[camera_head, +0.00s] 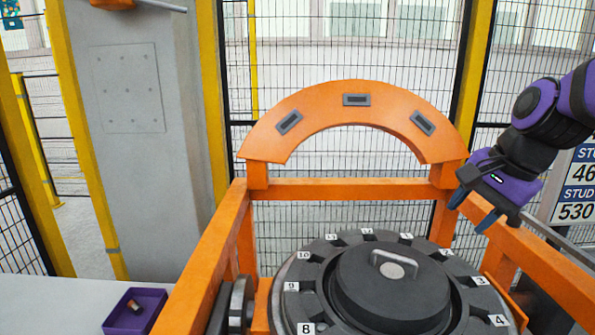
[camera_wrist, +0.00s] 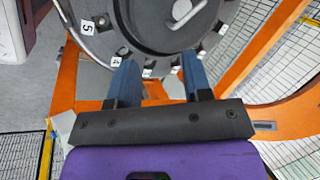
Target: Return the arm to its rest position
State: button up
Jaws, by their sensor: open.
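My gripper (camera_head: 473,209) is at the right in the head view, on my purple and black arm. Its two blue fingers are apart with nothing between them. They point down and left, above the right side of the orange frame (camera_head: 347,188). In the wrist view the open fingers (camera_wrist: 158,82) show in front of the dark round wheel hub (camera_wrist: 165,30). The hub (camera_head: 390,290) also shows in the head view, with a grey handle on its cap and numbered white labels around its rim. I cannot tell the exact gap between fingers and frame.
An orange arch (camera_head: 355,100) with several grey slots stands behind the hub. A purple tray (camera_head: 120,318) holding a small part sits at the lower left. Mesh fencing (camera_head: 340,50), yellow posts and a grey column (camera_head: 135,150) stand around. A sign (camera_head: 578,185) is behind my arm.

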jog(key=s+d+r+n+t+h, duration=0.1)
jog(key=s+d+r+n+h, duration=0.1)
jog(key=s+n, duration=0.8)
jog(key=shift+s+d+r+n+t+h, duration=0.15)
jog(key=shift+s+r+n+t+h, duration=0.35)
jog(key=shift+s, duration=1.05)
